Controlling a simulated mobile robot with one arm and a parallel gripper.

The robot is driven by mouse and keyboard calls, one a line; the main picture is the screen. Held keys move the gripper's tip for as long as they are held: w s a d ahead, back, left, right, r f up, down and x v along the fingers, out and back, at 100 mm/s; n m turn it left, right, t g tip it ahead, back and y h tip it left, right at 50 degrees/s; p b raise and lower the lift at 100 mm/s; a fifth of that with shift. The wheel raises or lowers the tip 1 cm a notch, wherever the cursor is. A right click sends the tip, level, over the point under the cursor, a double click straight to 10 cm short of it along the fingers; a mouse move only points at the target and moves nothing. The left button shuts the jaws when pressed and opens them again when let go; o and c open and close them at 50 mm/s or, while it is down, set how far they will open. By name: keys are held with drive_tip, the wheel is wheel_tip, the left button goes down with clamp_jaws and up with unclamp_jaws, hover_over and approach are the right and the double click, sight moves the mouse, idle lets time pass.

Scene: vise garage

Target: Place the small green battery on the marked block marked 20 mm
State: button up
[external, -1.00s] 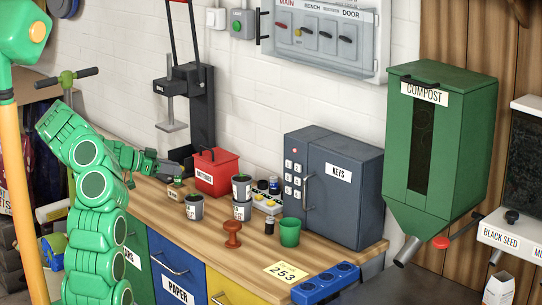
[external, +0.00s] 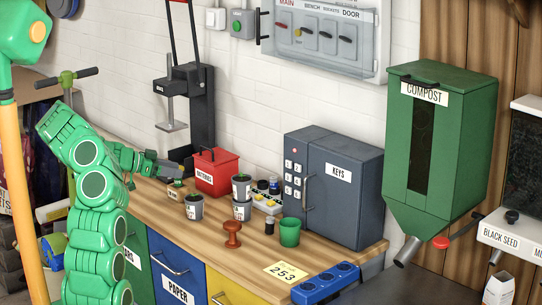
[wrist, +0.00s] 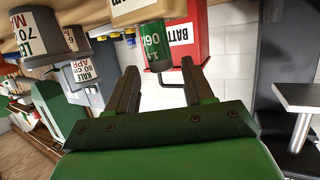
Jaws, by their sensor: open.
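The small green battery (wrist: 155,45) stands upright on top of the wooden marked block (wrist: 135,12) in the wrist view, which is upside down. In the external view the battery (external: 177,183) is a small dark green spot on the block (external: 174,194), which sits on the bench. The block's label is cut off or too small to read fully. My gripper (wrist: 158,68) is open, its two dark fingers spread apart. In the external view my gripper (external: 178,169) is just above the battery, and nothing is held between the fingers.
A red batteries box (external: 217,173) stands just right and behind. Several labelled grey pots (external: 194,208) stand close to the block. A dark press (external: 195,110) rises behind. A brown stamp-like object (external: 233,233), a green cup (external: 289,231) and a keys cabinet (external: 333,190) are further right.

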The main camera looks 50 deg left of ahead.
drive_tip(key=v, duration=1.2)
